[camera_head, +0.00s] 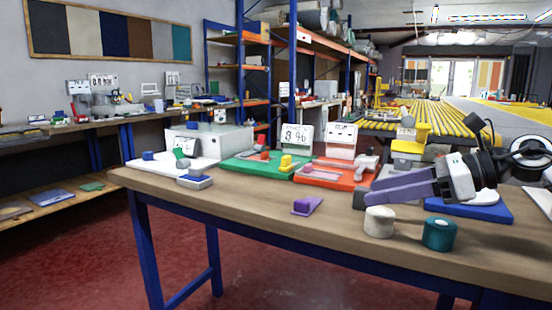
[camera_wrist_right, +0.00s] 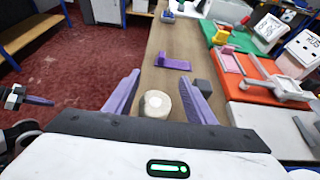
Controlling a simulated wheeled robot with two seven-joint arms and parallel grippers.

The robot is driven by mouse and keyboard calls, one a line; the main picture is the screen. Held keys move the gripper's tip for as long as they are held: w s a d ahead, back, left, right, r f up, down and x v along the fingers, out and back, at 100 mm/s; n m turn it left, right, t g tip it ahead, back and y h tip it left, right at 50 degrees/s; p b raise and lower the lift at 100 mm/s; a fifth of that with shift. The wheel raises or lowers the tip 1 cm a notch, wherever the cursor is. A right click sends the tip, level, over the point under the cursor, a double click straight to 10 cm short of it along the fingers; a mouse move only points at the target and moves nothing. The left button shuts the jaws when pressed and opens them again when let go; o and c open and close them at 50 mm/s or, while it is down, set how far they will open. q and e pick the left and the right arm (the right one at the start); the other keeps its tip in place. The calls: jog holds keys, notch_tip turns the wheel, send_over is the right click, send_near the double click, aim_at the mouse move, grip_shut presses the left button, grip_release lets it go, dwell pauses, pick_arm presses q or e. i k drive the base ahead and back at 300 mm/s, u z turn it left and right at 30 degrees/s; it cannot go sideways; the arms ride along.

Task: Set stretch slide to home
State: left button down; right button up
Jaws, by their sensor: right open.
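The slide fixture I can make out is an orange-red board (camera_head: 347,183) with a pink strip (camera_head: 322,175) and a grey handle piece (camera_head: 367,163) towards its right. In the right wrist view the board (camera_wrist_right: 250,93) and grey slide frame (camera_wrist_right: 275,91) lie right of my fingers. I see no label naming the stretch slide or its home mark. My right gripper (camera_head: 378,190) has purple fingers, open and empty, above the bench near the front. A cream spool (camera_wrist_right: 157,104) shows between the fingers but stands below them. A purple part at the wrist view's left edge may be my left gripper (camera_wrist_right: 38,101).
The cream spool (camera_head: 379,221) and a teal spool (camera_head: 439,234) stand at the front. A purple block (camera_head: 307,205) lies left of them on clear bench. A green board (camera_head: 250,166), displays (camera_head: 297,136), and a blue pad (camera_head: 470,206) surround the orange board.

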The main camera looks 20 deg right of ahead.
aim_at(286, 167)
jog(key=i, duration=1.05)
